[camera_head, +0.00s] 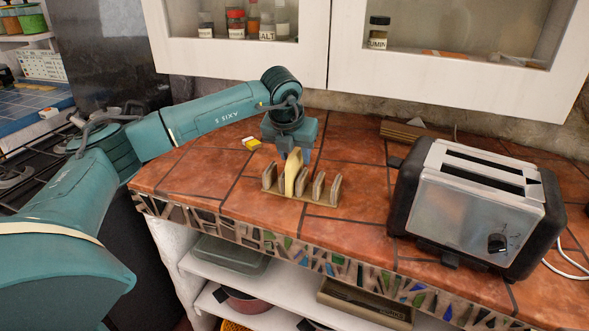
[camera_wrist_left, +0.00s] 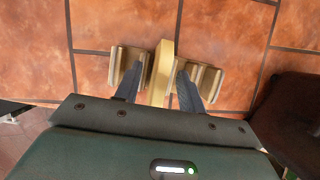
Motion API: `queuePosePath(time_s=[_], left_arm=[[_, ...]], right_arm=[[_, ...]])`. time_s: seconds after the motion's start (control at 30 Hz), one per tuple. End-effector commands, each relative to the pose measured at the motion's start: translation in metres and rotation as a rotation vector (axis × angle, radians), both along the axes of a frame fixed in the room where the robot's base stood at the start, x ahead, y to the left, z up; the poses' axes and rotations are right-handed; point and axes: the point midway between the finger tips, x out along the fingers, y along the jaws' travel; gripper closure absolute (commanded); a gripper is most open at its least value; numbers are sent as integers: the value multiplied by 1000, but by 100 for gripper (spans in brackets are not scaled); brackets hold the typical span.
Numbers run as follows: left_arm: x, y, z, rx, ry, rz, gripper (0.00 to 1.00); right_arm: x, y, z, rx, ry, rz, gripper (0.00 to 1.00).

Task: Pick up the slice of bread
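The slice of bread (camera_head: 293,173) is pale yellow and stands upright in a toast rack (camera_head: 306,201) on the tiled counter. In the left wrist view the slice (camera_wrist_left: 162,70) shows edge-on between the rack's dividers (camera_wrist_left: 207,78). My left gripper (camera_head: 295,155) points down over the rack, at the top of the slice. In the wrist view its two dark fingers (camera_wrist_left: 158,88) are on either side of the slice, with a visible gap on each side, so it is open. The slice's lower part is partly hidden by the rack. My right gripper is not in view.
A silver and black toaster (camera_head: 470,205) stands to the right of the rack. A small yellow and white item (camera_head: 251,143) lies behind left. A wooden board (camera_head: 410,130) lies at the wall. White cabinets (camera_head: 330,45) hang above. Bare tiles (camera_head: 352,185) lie between rack and toaster.

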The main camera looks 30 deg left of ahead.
Motion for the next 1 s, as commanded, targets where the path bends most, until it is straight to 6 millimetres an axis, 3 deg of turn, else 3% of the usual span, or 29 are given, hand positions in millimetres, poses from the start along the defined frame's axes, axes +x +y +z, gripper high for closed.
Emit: queuePosePath(time_s=[0.2,0.6,0.87,1.0], left_arm=[[0,0,0,-1,0,0,62],[0,0,0,-1,0,0,95],[0,-1,1,-1,-1,0,95],[1,-1,13,-2,-5,0,95]], right_arm=[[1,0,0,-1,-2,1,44],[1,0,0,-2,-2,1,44],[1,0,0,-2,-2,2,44],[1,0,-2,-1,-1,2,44]])
